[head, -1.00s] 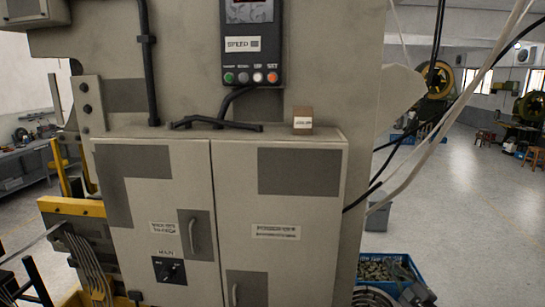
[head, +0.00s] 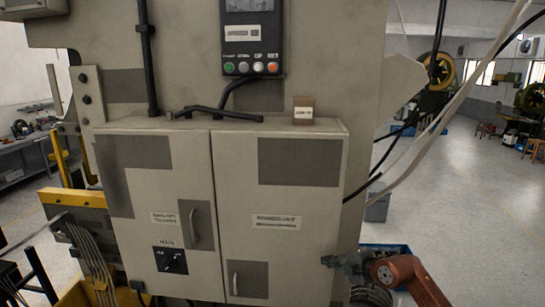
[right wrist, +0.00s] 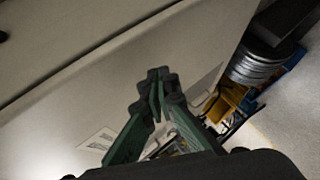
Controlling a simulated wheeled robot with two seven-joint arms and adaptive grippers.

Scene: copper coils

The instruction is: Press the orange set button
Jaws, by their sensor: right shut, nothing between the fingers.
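The orange set button (head: 273,67) is the rightmost in the row under the display of a black control panel (head: 270,45), high on the machine in the head view. A white, a grey and a green button sit to its left. My right gripper (head: 328,261) is at the lower right, well below and right of the panel, pointing left near the cabinet's right edge. In the right wrist view its green fingers (right wrist: 158,80) are together with nothing between them, against a pale cabinet surface. The orange button is not visible there. My left gripper is not in view.
A grey cabinet (head: 228,170) with two doors stands below the panel and juts forward. A small brown box (head: 303,110) and a black cable lie on its top. A blue crate (head: 385,249) is behind my right arm. Cables hang at the right.

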